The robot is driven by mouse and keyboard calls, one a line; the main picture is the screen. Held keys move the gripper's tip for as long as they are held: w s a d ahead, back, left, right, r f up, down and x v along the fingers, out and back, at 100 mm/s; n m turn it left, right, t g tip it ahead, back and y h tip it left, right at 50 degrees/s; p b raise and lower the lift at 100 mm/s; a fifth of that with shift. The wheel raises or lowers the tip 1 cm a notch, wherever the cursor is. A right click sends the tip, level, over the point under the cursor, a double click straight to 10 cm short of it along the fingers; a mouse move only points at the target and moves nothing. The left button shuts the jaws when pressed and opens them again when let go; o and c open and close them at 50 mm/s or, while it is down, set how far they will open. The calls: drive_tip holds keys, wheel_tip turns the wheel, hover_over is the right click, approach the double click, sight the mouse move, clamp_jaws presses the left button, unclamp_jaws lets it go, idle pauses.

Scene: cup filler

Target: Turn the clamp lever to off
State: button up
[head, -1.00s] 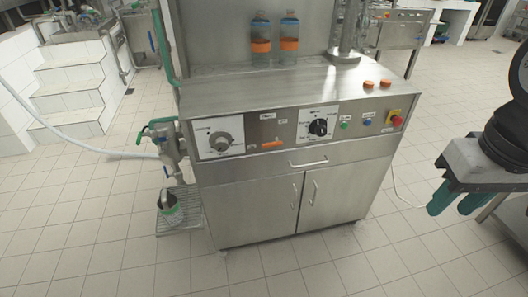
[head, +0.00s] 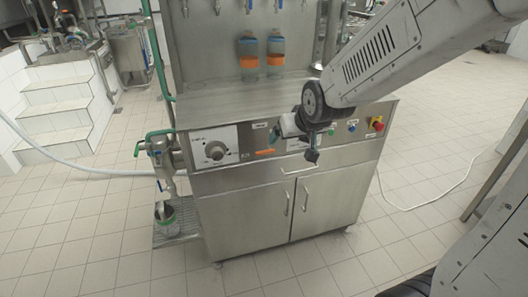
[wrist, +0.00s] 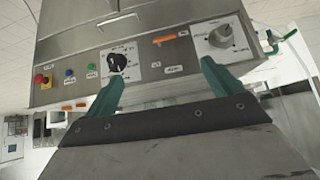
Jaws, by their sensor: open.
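A small orange lever (head: 265,152) lies roughly level on the machine's front panel, right of the large grey knob (head: 215,151). It also shows in the wrist view (wrist: 163,40), with small labels around it that are too small to read. I take it as the clamp lever. My gripper (head: 311,155) is in front of the panel, to the right of the orange lever, and hides the black dial in the head view. In the wrist view my gripper (wrist: 160,74) is open and empty, with its green fingers apart and the orange lever beyond the gap, not touched.
The black dial (wrist: 117,62) shows in the wrist view, beside blue and green buttons. A red stop button (head: 377,124) is at the panel's right end. Two bottles (head: 248,57) (head: 275,56) stand on the top.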

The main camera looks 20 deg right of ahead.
drive_tip(key=w+f+t, duration=0.4)
drive_tip(key=w+f, duration=0.5)
drive_tip(key=w, duration=0.3)
drive_tip(key=t, duration=0.6)
approach(265, 152)
drive_tip(key=w, duration=0.3)
drive_tip(key=shift+w+r, duration=0.1)
drive_tip(key=shift+w, duration=3.7)
drive_tip(key=c, duration=1)
